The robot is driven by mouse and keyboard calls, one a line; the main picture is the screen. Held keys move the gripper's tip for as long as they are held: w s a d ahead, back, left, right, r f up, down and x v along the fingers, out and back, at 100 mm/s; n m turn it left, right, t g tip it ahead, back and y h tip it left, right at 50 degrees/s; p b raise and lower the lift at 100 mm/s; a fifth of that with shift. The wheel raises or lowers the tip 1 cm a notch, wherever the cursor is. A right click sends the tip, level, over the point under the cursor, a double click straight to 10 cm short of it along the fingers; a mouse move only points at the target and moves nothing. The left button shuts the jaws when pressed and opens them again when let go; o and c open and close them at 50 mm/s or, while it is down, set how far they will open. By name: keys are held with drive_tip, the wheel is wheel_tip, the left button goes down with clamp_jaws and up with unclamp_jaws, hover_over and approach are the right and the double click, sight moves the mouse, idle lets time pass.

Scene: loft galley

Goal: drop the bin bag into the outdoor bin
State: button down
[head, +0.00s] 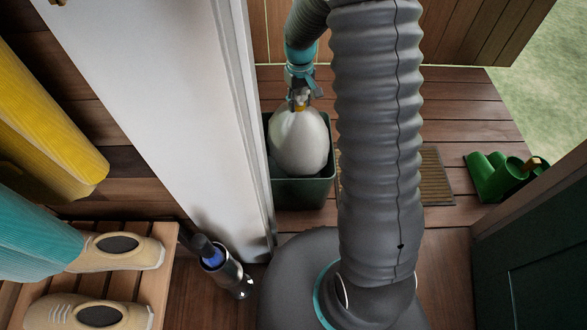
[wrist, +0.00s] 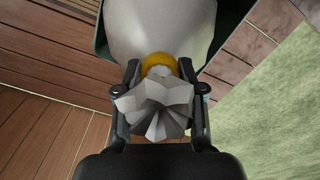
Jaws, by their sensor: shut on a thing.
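The bin bag (head: 299,142) is a full white bag with a yellow tie at its neck. My gripper (head: 299,98) is shut on the neck, above the bag's body. In the wrist view the fingers of my gripper (wrist: 158,95) stand on either side of the gathered top, and the bag (wrist: 150,28) hangs beyond the yellow tie. The outdoor bin (head: 305,193) is a dark green open box on the deck. The bag's body is at the bin's opening, its lower part seemingly inside the rim. Whether it touches the bin's floor is hidden.
A white door edge (head: 243,130) stands close left of the bin. Green boots (head: 487,175) and a brown doormat (head: 437,172) lie to the right. A slatted bench with beige shoes (head: 115,252) and a dark cylindrical object (head: 222,268) are at the lower left.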

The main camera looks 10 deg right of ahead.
drive_tip(key=c, duration=0.6)
unclamp_jaws()
wheel_tip(320, 180, up, 12)
drive_tip(key=shift+r, duration=0.1)
idle(0.4)
